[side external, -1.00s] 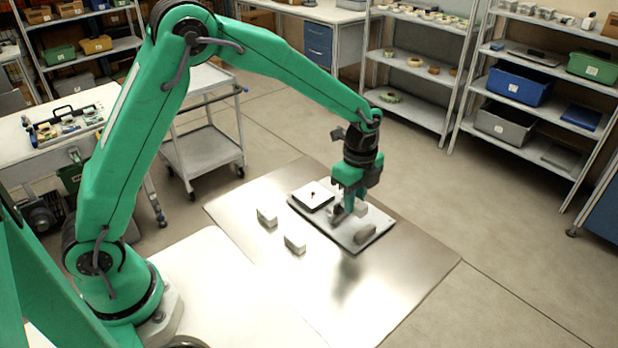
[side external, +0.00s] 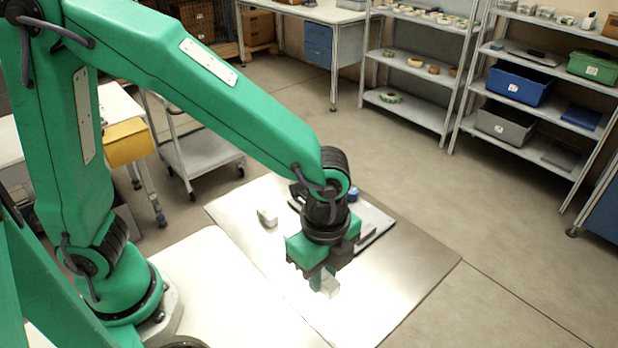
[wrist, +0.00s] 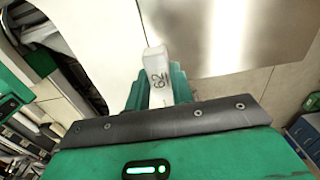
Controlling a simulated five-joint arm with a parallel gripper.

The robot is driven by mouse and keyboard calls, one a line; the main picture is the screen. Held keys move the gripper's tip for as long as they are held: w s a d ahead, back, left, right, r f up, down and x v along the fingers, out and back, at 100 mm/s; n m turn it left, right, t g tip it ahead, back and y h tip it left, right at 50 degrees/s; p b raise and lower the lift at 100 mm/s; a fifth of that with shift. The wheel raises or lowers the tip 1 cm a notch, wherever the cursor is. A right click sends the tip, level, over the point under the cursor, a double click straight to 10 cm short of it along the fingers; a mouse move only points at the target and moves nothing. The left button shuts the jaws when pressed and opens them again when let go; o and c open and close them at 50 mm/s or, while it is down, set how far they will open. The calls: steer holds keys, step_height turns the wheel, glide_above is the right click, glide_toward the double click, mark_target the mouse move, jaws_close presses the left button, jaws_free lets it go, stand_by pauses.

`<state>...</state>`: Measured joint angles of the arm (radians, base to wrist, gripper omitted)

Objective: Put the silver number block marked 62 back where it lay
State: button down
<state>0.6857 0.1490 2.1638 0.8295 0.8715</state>
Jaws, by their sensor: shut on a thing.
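My gripper (side external: 322,282) is shut on the silver block marked 62 (side external: 330,289), held low over the front part of the metal sheet. In the wrist view, the block (wrist: 156,72) sits between the green fingers, with its number readable. I cannot tell whether the block touches the sheet. A grey tray (side external: 376,238) lies behind my gripper, partly hidden by my arm.
Another silver block (side external: 267,217) stands on the metal sheet (side external: 400,290), left of my wrist. A grey block (side external: 368,231) and a small blue thing (side external: 353,194) are at the tray. The sheet's right front is clear.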

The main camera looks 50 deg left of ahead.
steer(key=w+a+f, duration=0.3)
steer(key=w, duration=0.1)
steer(key=w+a+f, duration=0.3)
steer(key=f, duration=0.1)
steer(key=shift+w+a, duration=0.2)
steer(key=shift+w, duration=0.15)
steer(key=shift+f, duration=2)
steer(key=shift+f, duration=0.1)
steer(key=c, duration=1.2)
jaws_free()
step_height(320, 180, up, 12)
